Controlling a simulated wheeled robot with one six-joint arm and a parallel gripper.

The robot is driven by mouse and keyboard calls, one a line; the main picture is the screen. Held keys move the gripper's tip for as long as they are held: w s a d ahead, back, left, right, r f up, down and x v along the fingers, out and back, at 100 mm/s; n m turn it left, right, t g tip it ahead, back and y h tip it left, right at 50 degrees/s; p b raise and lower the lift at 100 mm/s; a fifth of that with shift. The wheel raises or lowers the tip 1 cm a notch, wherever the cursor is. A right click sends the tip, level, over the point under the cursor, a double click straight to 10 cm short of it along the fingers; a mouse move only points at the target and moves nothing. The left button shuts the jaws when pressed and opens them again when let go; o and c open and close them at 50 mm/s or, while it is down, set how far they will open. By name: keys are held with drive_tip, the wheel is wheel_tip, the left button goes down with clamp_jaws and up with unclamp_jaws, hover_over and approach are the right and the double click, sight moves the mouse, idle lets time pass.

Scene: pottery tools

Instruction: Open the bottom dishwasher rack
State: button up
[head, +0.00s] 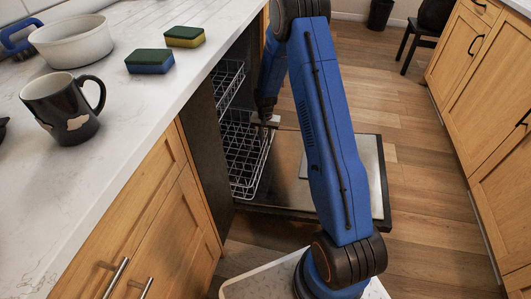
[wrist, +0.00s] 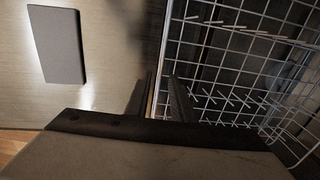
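The bottom dishwasher rack (head: 247,160) is a white wire basket, partly out over the lowered door. In the wrist view the rack (wrist: 245,50) fills the right side. My gripper (head: 268,121) points down at the rack's front edge. In the wrist view the fingers of my gripper (wrist: 164,98) are apart, with the rack's thin front rim between them; firm contact is not visible. The dishwasher door (head: 287,180) lies open and flat, and its inner face (wrist: 105,60) shows at left in the wrist view. My arm hides part of the door.
The upper rack (head: 229,83) sits inside the dishwasher above the bottom one. The counter (head: 130,105) holds a black mug (head: 62,108), a white bowl (head: 75,42) and two sponges (head: 150,62). Wooden cabinets (head: 490,95) stand at right. Wood floor (head: 420,180) beyond the door is clear.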

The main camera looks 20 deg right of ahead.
wheel_tip(320, 180, down, 9)
drive_tip(key=shift+f, duration=0.1)
idle(0.3)
drive_tip(key=shift+c, duration=0.6)
clamp_jaws()
idle(0.9)
